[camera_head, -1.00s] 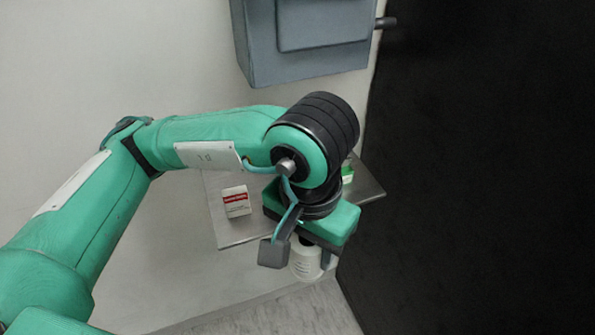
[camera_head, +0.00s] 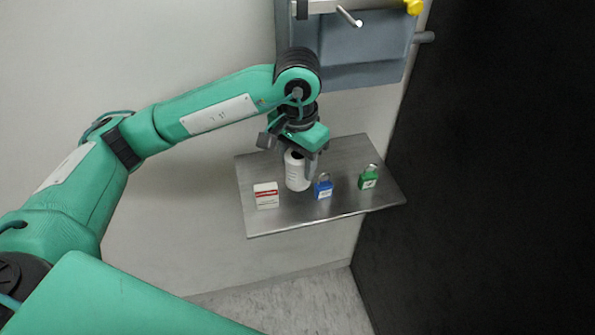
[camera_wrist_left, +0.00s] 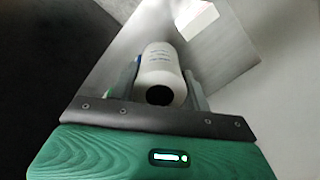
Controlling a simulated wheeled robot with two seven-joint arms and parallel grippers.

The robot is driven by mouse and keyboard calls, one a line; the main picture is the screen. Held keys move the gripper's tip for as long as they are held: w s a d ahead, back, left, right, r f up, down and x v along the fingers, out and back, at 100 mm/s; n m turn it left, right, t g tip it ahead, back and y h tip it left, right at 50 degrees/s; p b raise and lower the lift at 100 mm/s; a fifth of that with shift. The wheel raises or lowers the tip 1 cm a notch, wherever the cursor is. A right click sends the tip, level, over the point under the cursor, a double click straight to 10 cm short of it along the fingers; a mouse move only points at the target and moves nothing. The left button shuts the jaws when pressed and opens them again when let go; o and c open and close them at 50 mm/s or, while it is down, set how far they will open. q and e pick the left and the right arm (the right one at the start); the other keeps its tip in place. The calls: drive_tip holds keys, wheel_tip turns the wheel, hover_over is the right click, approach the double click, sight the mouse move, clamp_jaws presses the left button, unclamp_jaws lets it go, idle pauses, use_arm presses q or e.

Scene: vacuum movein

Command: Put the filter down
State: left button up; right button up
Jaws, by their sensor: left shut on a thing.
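The filter (camera_head: 296,176) is a white upright cylinder over the metal shelf in the head view. My left gripper (camera_head: 301,160) points down and is shut on its upper part. The filter's lower end is close to the shelf surface; I cannot tell whether it touches. In the left wrist view, the filter (camera_wrist_left: 160,68) lies between the two fingers of the left gripper (camera_wrist_left: 163,82), with a dark round hole in its near end. My right gripper is not in view.
The metal shelf (camera_head: 345,152) holds a white-and-red box (camera_head: 266,196) left of the filter. A blue padlock (camera_head: 323,188) stands close on its right and a green padlock (camera_head: 368,179) farther right. A grey-blue wall unit (camera_head: 365,55) hangs above; a black panel (camera_head: 490,180) is at right.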

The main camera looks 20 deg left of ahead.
sight(298, 180)
use_arm(q)
wheel_tip(298, 180, down, 2)
drive_tip(key=shift+d+f+p, duration=0.1)
drive_tip(key=shift+p, duration=0.2)
wheel_tip(298, 180, down, 3)
drive_tip(key=shift+s+r+p, duration=0.1)
drive_tip(key=shift+s+p, duration=0.05)
drive_tip(key=shift+p, duration=0.65)
drive_tip(key=shift+f+p, duration=0.2)
drive_tip(key=shift+p, duration=0.15)
drive_tip(key=shift+w+f, duration=0.2)
drive_tip(key=shift+f, duration=0.1)
drive_tip(key=shift+f, duration=0.1)
